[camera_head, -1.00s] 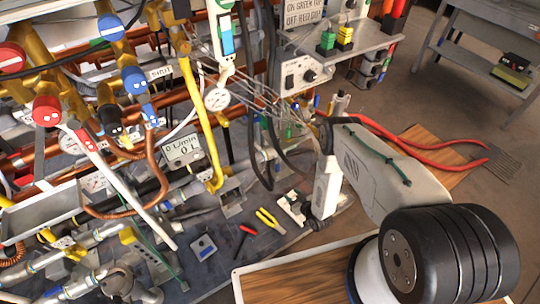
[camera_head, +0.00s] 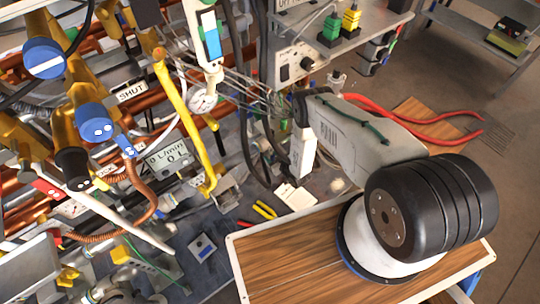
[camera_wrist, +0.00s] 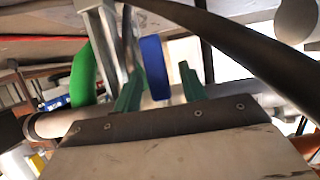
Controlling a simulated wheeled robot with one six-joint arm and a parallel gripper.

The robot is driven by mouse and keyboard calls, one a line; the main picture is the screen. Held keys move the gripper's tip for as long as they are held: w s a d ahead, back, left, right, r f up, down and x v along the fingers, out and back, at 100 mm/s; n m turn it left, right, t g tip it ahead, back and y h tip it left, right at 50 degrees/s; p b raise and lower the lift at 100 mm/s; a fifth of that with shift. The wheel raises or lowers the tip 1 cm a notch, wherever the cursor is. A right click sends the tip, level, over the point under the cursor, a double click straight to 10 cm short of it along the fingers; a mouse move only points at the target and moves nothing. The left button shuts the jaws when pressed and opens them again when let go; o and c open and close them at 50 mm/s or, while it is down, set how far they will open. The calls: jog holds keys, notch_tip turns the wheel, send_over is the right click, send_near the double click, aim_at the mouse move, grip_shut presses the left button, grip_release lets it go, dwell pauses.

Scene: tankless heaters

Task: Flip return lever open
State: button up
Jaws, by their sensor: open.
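In the wrist view my gripper (camera_wrist: 160,72) has its two green fingers apart. A blue flat-sided piece (camera_wrist: 153,68) shows between the fingers; I cannot tell whether it is within their reach or behind them, or whether it is the return lever. In the head view, blue round handles (camera_head: 44,59) and a blue piece with two pale dots (camera_head: 95,122) sit on brass valves at the left. No label reading "return" is legible. My arm reaches in from the right, and the gripper's fingers cannot be made out there.
In the wrist view a green curved part (camera_wrist: 83,75) is left of the fingers and a dark hose (camera_wrist: 240,45) crosses at right. Yellow-handled pliers (camera_head: 264,210) lie below.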

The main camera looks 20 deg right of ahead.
jog(key=shift+x, duration=0.8)
grip_shut()
